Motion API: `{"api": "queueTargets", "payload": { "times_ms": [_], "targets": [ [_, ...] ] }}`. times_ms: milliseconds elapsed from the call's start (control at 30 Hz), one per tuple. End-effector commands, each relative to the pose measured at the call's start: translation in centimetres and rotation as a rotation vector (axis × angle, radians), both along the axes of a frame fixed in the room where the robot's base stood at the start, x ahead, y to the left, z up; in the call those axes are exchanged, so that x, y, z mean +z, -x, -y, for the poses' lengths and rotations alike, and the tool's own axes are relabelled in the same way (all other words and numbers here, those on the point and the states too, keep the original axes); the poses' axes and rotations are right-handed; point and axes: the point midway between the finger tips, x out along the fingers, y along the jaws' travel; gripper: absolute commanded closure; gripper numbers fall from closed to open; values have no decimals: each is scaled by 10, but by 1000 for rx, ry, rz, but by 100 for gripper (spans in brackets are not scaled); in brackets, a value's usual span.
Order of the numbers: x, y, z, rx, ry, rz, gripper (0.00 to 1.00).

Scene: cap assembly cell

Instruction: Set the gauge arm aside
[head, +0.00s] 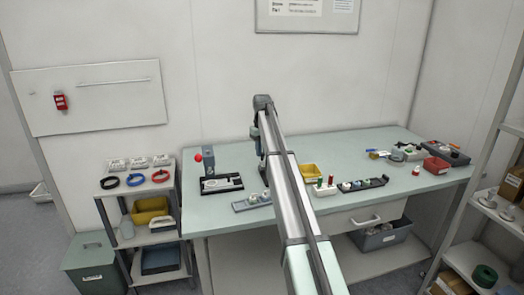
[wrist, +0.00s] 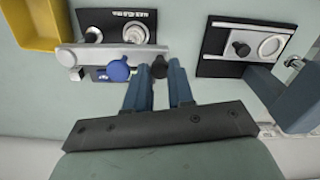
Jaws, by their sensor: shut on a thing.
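A blue knob (wrist: 118,71) sits beside the bar's near edge. My gripper (wrist: 160,76) is shut on a small round black knob (wrist: 158,66) close to the bar's right end. Whether the knob is joined to the bar is not clear. In the head view, my arm's link hides the fingertips and most of that spot.
A yellow bin (wrist: 32,22) is at upper left. The bench (head: 345,150) has clear room behind the fixtures. A red bin (head: 436,165) is far right.

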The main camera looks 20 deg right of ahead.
Motion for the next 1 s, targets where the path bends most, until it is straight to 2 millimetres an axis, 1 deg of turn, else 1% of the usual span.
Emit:
{"api": "queueTargets", "payload": {
  "times_ms": [367, 567, 767, 1000],
  "targets": [
    [0, 1, 0, 4, 0, 0, 100],
    [0, 7, 0, 49, 0, 0, 100],
    [0, 23, 1, 169, 0, 0, 100],
    [0, 50, 9, 384, 0, 0, 100]
  ]
}}
